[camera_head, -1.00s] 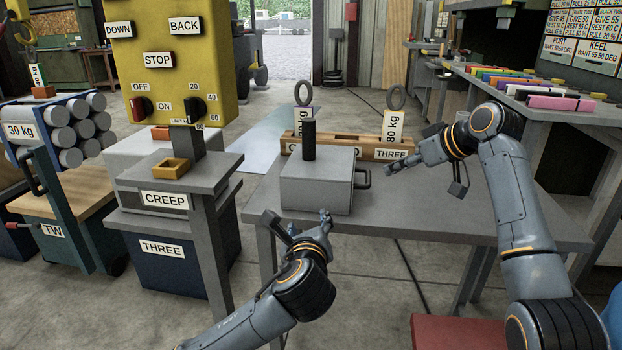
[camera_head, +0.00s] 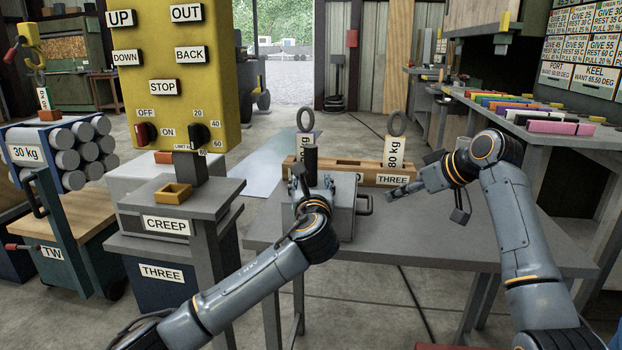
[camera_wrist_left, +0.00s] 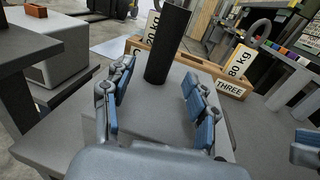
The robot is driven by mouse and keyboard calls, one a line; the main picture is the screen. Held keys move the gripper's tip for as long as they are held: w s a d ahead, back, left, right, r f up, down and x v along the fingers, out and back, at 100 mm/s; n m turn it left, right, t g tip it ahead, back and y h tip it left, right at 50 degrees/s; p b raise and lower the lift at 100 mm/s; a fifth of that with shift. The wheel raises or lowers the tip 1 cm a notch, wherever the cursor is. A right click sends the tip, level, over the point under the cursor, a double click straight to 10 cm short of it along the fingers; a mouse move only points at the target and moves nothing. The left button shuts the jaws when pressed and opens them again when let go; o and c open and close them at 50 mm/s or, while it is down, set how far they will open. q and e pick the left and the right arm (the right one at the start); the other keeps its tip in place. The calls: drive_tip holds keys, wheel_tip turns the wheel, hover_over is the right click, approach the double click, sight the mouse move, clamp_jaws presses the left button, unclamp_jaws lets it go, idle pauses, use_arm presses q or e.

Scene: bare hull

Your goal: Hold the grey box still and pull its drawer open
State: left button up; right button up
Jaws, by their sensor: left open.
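The grey box (camera_head: 345,222) stands on the grey table, with a dark upright post (camera_head: 310,160) on its top. A dark handle (camera_head: 366,205) sticks out from the box's right side. My left gripper (camera_head: 312,176) is over the box, partly hiding it. In the left wrist view its blue-padded fingers (camera_wrist_left: 160,88) are spread above the box top (camera_wrist_left: 155,120), with the post (camera_wrist_left: 168,45) beyond and between them, apart from both. My right gripper (camera_head: 392,190) is right of the handle, apart from it; its finger opening is unclear.
A wooden rack (camera_head: 345,172) with ring-topped weight tags stands behind the box. The yellow control panel (camera_head: 165,70) and its grey stand are at left. The table (camera_head: 440,235) is clear at front right. A bench (camera_head: 560,135) with coloured blocks is at right.

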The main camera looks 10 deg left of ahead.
sight(311, 176)
use_arm(q)
drive_tip(key=shift+x, duration=1.7)
